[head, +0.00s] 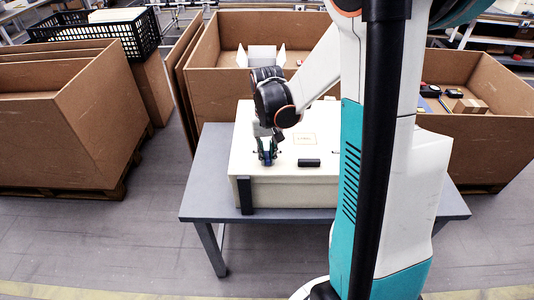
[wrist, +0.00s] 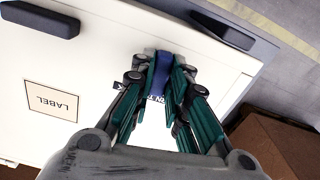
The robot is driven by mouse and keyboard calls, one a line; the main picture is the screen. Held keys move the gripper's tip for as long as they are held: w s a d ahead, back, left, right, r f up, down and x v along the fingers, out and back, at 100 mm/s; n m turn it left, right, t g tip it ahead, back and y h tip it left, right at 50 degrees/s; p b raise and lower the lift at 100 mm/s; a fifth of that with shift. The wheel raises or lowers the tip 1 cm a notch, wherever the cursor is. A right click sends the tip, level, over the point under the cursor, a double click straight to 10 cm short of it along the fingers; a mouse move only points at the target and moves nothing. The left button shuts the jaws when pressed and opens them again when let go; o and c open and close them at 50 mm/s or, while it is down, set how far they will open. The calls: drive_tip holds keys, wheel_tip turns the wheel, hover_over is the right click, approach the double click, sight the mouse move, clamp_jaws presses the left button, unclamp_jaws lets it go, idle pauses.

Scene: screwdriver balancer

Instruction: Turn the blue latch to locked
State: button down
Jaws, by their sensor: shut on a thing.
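The blue latch (wrist: 161,72) stands out from the white top of a large case (wrist: 105,55). In the wrist view its long side runs roughly up and down the picture, between my fingertips. My gripper (wrist: 160,78) is shut on the latch, one green-padded finger on each side. In the head view my gripper (head: 267,158) reaches down to the left part of the case top and mostly hides the latch.
A black handle (head: 308,163) and a label (head: 305,139) are on the case top, right of my gripper. The case stands on a grey table (head: 205,185). Cardboard bins stand left (head: 100,125), behind (head: 215,75) and right (head: 490,120). The floor in front is clear.

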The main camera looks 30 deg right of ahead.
drive_tip(key=shift+m, duration=0.7)
drive_tip(key=c, duration=1.6)
unclamp_jaws()
drive_tip(key=shift+o, duration=0.2)
drive_tip(key=shift+r, duration=0.1)
wheel_tip(320, 180, up, 12)
